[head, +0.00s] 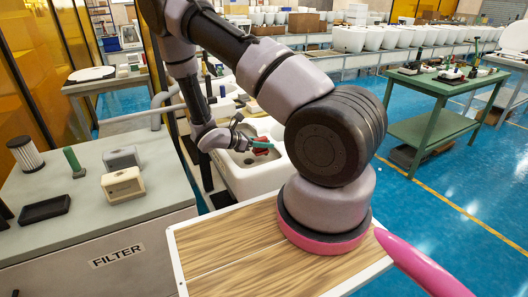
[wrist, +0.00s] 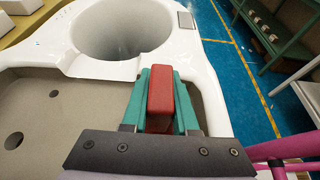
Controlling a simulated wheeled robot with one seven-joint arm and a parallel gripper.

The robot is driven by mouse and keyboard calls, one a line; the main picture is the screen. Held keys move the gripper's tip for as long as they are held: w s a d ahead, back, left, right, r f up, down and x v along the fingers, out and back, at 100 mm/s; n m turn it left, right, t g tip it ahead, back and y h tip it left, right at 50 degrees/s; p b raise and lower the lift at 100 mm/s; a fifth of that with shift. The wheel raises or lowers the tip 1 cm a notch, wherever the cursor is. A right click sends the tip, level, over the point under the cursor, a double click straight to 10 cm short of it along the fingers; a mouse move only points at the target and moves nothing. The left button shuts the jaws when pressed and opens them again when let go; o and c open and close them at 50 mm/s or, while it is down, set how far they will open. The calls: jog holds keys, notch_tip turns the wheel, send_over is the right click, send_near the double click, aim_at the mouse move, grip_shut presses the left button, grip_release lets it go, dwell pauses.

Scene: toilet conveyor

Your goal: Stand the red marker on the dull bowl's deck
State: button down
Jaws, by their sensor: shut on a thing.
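The red marker (wrist: 160,92) is a small red block between the green fingers of my gripper (wrist: 160,88) in the wrist view. My gripper is shut on it. In the head view the red marker (head: 261,151) shows at the end of my gripper (head: 262,145), over a white bowl (head: 245,183). The wrist view shows this bowl (wrist: 195,45) with a round opening ahead of the fingers. Its flat grey deck (wrist: 50,125), with small holes, lies to the left of the marker. I cannot tell whether the marker touches the bowl.
A grey filter cabinet (head: 120,220) at left carries a green-handled tool (head: 74,162), a filter cartridge (head: 25,154) and small blocks. A wooden-topped surface (head: 225,245) is in front. A green table (head: 445,88) stands at right on open blue floor. White bowls line the back.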

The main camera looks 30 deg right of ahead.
aim_at(265, 151)
jog(key=shift+f, duration=1.7)
jog(key=shift+f, duration=0.2)
jog(key=c, duration=0.7)
grip_release()
jog(key=shift+r, duration=0.1)
